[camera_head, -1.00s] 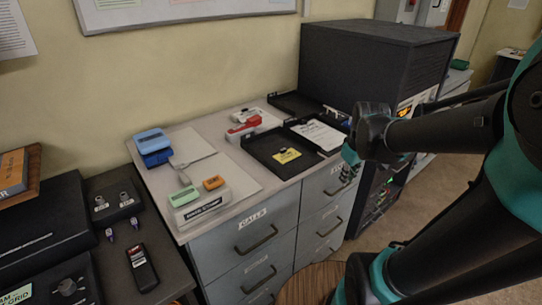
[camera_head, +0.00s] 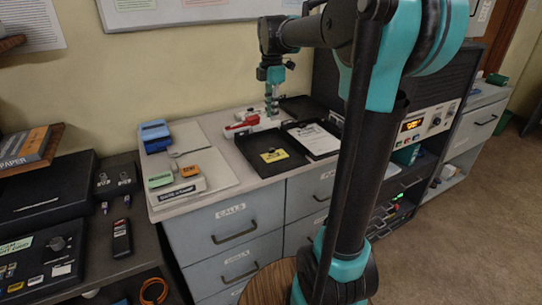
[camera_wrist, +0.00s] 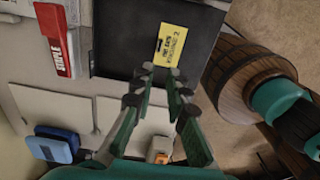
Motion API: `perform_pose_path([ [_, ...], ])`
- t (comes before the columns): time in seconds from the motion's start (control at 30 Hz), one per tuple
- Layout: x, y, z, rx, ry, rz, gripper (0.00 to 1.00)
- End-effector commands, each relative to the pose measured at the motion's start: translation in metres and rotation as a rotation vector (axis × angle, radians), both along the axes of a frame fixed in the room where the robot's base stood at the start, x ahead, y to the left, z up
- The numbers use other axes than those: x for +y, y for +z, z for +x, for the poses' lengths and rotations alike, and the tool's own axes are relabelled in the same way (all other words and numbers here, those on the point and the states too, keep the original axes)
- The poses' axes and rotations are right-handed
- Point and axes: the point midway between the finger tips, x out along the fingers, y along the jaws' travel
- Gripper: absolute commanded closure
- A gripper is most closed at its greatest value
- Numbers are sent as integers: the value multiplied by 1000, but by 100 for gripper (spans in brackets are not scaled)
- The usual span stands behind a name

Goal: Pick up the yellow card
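The yellow card (camera_head: 274,155) lies flat in a black tray (camera_head: 249,158) on top of the grey drawer cabinet. In the wrist view the yellow card (camera_wrist: 172,43) shows dark printed text and lies just beyond my fingertips, inside the black tray (camera_wrist: 118,45). My gripper (camera_head: 272,108) points down above the back of the cabinet, behind the tray in the head view. In the wrist view my gripper (camera_wrist: 160,71) has its fingertips apart with nothing between them. It is above the card and not touching it.
A red and white stapler (camera_head: 242,126) is behind the tray. A second tray with a white paper (camera_head: 314,138) is at its right. A blue box (camera_head: 155,134) and an orange block (camera_head: 190,171) are at the left. A wooden barrel-like stool (camera_head: 270,283) stands in front.

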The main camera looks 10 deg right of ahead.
Motion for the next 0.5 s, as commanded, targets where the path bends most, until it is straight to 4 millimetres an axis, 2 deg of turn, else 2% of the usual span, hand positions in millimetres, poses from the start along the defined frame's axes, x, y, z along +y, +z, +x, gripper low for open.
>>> perform_pose_path([
  [0.1,0,-25,0,0,-1,0,85],
  [0.3,0,-63,0,-1,-2,0,85],
  [0.5,0,-82,0,-1,-2,0,85],
])
